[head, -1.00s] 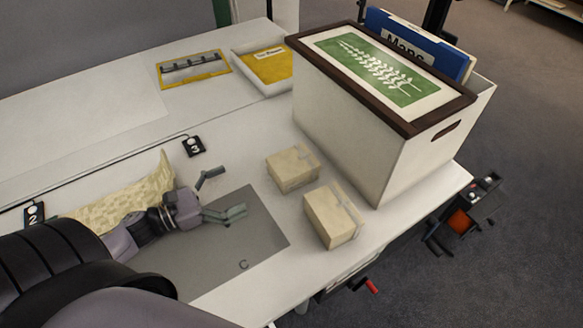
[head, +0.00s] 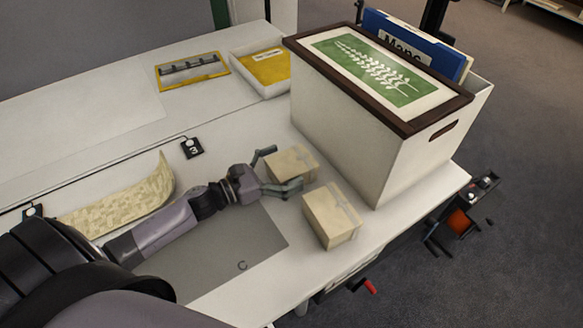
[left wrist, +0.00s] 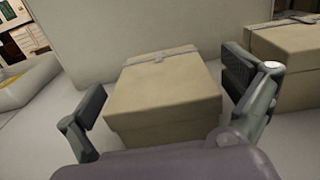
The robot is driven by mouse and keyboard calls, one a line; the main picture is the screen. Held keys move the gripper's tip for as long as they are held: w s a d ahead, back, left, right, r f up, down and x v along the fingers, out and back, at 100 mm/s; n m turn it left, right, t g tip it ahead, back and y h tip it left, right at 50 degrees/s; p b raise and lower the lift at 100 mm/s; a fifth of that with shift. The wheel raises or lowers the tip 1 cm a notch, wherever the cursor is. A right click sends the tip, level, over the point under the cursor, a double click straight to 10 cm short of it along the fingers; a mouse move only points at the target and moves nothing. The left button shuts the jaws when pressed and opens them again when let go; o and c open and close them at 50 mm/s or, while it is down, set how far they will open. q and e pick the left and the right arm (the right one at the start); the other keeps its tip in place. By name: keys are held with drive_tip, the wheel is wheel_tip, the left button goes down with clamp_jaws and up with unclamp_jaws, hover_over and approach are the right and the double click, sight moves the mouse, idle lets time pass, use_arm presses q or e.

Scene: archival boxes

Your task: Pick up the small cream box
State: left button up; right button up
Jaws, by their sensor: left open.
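The small cream box (head: 293,162) stands on the white table in front of the large white box. In the left wrist view the cream box (left wrist: 165,95) sits between the two open fingers. My left gripper (head: 279,170) is open, with one finger on each side of the near part of the box. In the left wrist view both fingers of the left gripper (left wrist: 172,108) look apart from its sides. A second, similar cream box (head: 331,217) stands nearer the front edge; it also shows at the right of the wrist view (left wrist: 288,65). My right gripper is not in view.
A large white box (head: 345,135) with a framed green leaf print on top stands right behind the cream boxes. A grey mat (head: 225,255) marked C lies in front. A white tray (head: 262,80) stands at the back.

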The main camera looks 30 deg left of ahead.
use_arm(q)
drive_tip(key=shift+w+d, duration=0.35)
drive_tip(key=shift+w, duration=0.1)
drive_tip(key=shift+c, duration=0.4)
drive_tip(key=c, duration=1.3)
